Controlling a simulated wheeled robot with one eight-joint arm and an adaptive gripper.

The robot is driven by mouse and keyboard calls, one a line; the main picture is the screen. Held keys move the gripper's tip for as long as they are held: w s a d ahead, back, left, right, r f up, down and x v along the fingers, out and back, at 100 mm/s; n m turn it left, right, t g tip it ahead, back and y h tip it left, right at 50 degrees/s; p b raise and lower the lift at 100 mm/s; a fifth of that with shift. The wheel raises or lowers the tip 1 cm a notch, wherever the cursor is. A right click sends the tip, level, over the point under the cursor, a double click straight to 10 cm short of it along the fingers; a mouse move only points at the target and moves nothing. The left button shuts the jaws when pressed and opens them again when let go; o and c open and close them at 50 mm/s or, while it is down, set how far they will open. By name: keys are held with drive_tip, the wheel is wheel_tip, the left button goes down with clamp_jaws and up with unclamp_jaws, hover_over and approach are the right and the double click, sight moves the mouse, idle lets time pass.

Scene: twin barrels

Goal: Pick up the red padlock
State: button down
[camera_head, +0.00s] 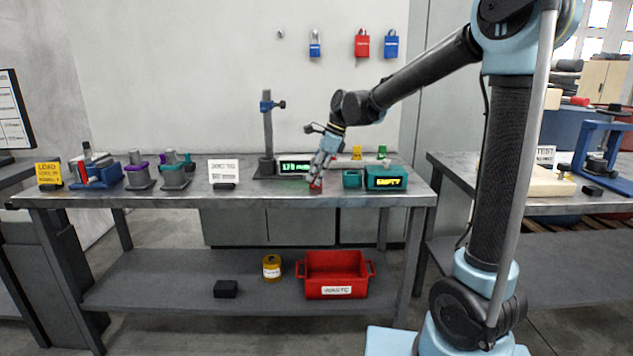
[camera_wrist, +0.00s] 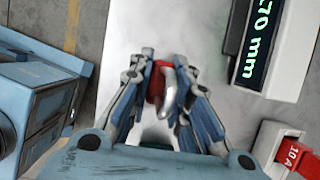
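A red padlock (camera_wrist: 158,70) with a silver shackle sits between the two fingers of my gripper (camera_wrist: 165,58) in the wrist view. The left finger is right beside the red body; the right finger is close to the shackle. I cannot tell whether both fingers press on it. In the head view my gripper (camera_head: 319,178) points down at the bench near its front edge, with the red padlock (camera_head: 316,187) low at the fingertips and mostly hidden. Another red padlock (camera_head: 362,45) hangs on the back wall.
A teal box (camera_head: 386,178) and small teal cup (camera_head: 352,179) are to the right. A white sign (camera_head: 223,171) stands left. A red waste bin (camera_head: 335,274) is on the lower shelf. Blue padlocks (camera_head: 315,46) hang on the wall.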

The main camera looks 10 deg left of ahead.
wheel_tip(320, 180, up, 10)
idle(0.8)
